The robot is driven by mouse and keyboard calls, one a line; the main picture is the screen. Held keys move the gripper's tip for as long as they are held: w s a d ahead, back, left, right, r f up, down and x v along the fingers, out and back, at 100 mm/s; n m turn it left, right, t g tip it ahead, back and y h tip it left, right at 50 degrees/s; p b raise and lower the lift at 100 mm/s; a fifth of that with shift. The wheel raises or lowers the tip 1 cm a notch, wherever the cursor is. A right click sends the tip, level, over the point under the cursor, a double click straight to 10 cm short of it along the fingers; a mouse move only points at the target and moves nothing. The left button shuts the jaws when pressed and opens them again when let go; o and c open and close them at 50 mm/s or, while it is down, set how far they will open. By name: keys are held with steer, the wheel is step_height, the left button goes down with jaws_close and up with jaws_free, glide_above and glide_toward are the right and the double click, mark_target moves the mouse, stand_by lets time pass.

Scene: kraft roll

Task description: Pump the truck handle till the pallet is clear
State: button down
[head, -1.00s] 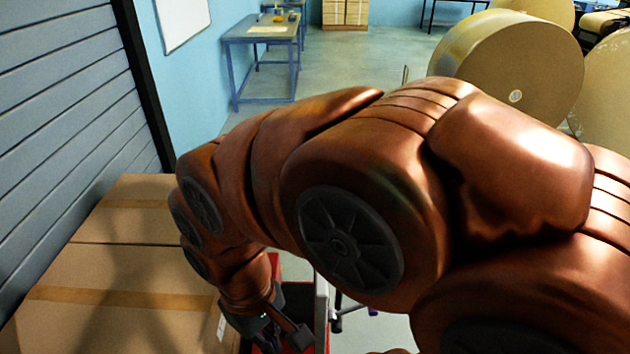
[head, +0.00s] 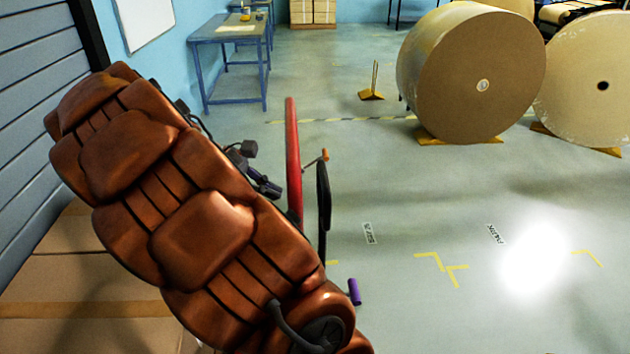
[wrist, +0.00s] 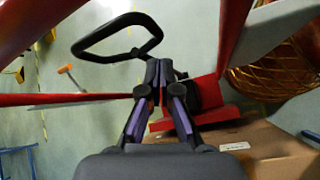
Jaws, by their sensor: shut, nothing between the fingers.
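The truck's black loop handle (head: 323,205) stands right of an upright red bar (head: 292,150) in the head view, with a small orange lever (head: 317,157) beside it. In the wrist view the black loop (wrist: 90,48) is just beyond and left of my fingertips. My gripper (wrist: 158,72) is shut and empty, its purple-padded fingers meeting at the tips; I cannot tell whether it touches the handle. In the head view my gripper (head: 262,172) is left of the red bar. Cardboard boxes (head: 50,280) are at lower left, partly behind my arm. The pallet is hidden.
Large kraft rolls (head: 450,75) rest on yellow chocks at right. A blue table (head: 222,40) stands by the back wall. A grey shutter (head: 35,110) borders the left. A purple cylinder (head: 355,291) shows near my arm.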

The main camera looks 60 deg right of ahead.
steer(key=w+d+f+n+g+h+b, duration=0.2)
steer(key=w+d+f+n+g+h, duration=0.3)
steer(key=w+d+f, duration=0.55)
steer(key=s+d+t, duration=0.1)
steer(key=s+d, duration=0.2)
steer(key=d, duration=0.3)
steer(key=s+d+f+n+t+y+p, duration=0.1)
steer(key=s+d, duration=0.3)
steer(key=d, duration=0.1)
steer(key=shift+d+f, duration=0.2)
steer(key=shift+d, duration=0.15)
steer(key=shift+s, duration=0.1)
steer(key=shift+s+d, duration=0.1)
steer(key=s+d+t+y+p, duration=0.1)
steer(key=s+d, duration=0.4)
steer(key=s, duration=0.2)
steer(key=shift+d+f+t+p, duration=0.2)
steer(key=shift+f+t+p, duration=0.1)
steer(key=shift+p, duration=0.05)
